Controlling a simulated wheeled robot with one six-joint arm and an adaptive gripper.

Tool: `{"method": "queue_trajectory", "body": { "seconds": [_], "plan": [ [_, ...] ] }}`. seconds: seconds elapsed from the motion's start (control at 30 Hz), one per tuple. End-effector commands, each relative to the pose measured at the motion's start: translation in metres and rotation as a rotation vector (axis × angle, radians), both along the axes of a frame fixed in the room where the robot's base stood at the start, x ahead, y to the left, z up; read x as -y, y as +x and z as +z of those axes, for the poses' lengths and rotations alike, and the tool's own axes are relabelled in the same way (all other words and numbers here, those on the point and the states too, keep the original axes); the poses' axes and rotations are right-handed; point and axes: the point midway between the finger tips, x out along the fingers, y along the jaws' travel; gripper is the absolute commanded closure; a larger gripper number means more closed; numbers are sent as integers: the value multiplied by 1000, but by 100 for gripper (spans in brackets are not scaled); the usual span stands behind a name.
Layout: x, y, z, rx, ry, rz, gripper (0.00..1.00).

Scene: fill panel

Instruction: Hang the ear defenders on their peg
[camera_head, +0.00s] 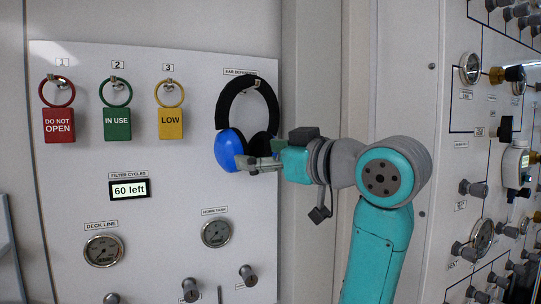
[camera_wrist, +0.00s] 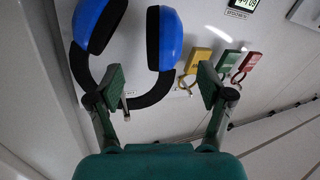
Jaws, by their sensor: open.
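The ear defenders (camera_head: 229,106), with a black headband and blue cups, are against the panel under the "EAR DEFENDERS" label. The top of their band is at the small metal peg (camera_head: 257,84), and they look hung on it, slightly tilted. The left cup (camera_head: 230,150) faces me; the other is partly hidden behind my gripper. My gripper (camera_head: 262,164) is open at the lower right of the ear defenders. In the wrist view, the ear defenders (camera_wrist: 166,42) show beyond my open gripper (camera_wrist: 164,92), upside down. I see no finger closed on the band; contact is unclear.
Red (camera_head: 58,125), green (camera_head: 117,123) and yellow (camera_head: 170,124) tags hang on hooks to the left. Gauges (camera_head: 104,250) and knobs (camera_head: 190,290) sit lower on the panel. A side wall with valves and gauges (camera_head: 470,68) stands at the right, close to my arm.

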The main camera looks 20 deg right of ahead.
Motion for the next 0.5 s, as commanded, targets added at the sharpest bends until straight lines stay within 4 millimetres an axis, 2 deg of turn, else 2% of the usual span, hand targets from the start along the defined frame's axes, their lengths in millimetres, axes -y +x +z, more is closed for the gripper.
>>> {"method": "queue_trajectory", "body": {
  "seconds": [0.3, 0.5],
  "plan": [
    [-20, 50, 0, -1, 1, 3, 21],
    [-27, 71, 0, -1, 1, 1, 21]
  ]
}}
